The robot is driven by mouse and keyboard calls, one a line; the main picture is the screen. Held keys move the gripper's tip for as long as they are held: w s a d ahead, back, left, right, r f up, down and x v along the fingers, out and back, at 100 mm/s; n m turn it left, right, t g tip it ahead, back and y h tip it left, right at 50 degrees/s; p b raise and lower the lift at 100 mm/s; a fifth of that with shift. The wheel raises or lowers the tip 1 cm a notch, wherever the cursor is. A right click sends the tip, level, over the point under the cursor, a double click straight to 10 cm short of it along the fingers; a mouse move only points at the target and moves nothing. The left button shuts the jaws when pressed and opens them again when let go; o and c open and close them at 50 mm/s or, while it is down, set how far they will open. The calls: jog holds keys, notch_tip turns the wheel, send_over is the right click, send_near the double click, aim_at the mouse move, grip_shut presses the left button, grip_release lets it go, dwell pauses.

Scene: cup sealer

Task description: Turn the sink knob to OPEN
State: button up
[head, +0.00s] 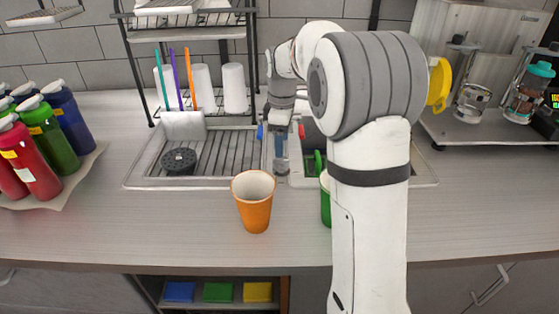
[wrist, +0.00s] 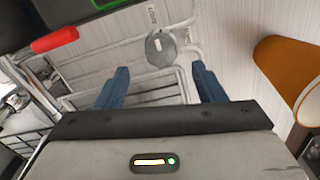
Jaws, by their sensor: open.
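The sink knob (wrist: 160,48) is a round grey disc with a pale mark on its face, on the light metal sink surface in the wrist view. Small printed labels (wrist: 152,14) stand near it, too small to read surely. My gripper (wrist: 161,84) is open, its two blue fingers apart, with the knob ahead of the gap between them and nothing held. Whether a finger touches the knob cannot be told. In the head view my gripper (head: 281,158) points down at the sink's middle strip, and the knob is not clear there.
An orange cup (head: 254,202) stands in front of the sink, close beside my gripper in the wrist view (wrist: 285,72). A green cup (head: 325,207) is partly behind my arm. A drain rack (head: 230,155) lies left. A red handle (wrist: 55,40) shows at upper left.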

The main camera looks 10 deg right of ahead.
aim_at(281, 161)
notch_tip(281, 161, down, 6)
jog(key=shift+f, duration=0.2)
jog(key=c, duration=1)
